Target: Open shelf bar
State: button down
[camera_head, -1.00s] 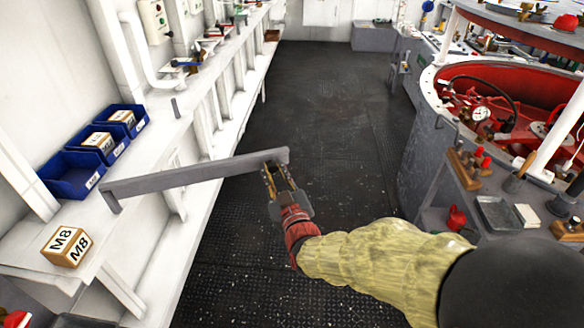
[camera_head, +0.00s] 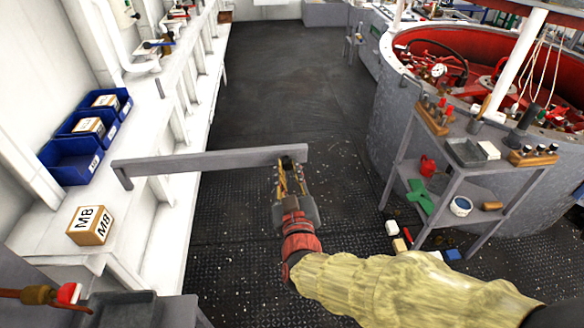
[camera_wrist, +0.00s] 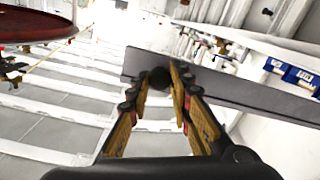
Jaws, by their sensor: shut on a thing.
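The shelf bar (camera_head: 210,159) is a long grey flat bar. Its left end has a bent-down tab at the white shelf's front edge, and its right end reaches out over the dark deck. My gripper (camera_head: 291,166) is shut on the bar near its free right end. In the wrist view the bar (camera_wrist: 240,88) crosses in front of my gripper (camera_wrist: 163,75), and the fingers close at its edge. The fingertips are partly hidden by the bar.
The white shelf (camera_head: 40,233) bears blue bins (camera_head: 75,168) and an M8 box (camera_head: 90,226). A grey cart (camera_head: 450,180) with tools stands at right, beside a round red-lined pit (camera_head: 420,55). Small blocks lie on the deck by the cart. The middle deck is clear.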

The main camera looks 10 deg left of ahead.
jog(key=shift+r, duration=0.15)
jog(key=c, duration=1.6)
grip_release()
jog(key=v, duration=1.2)
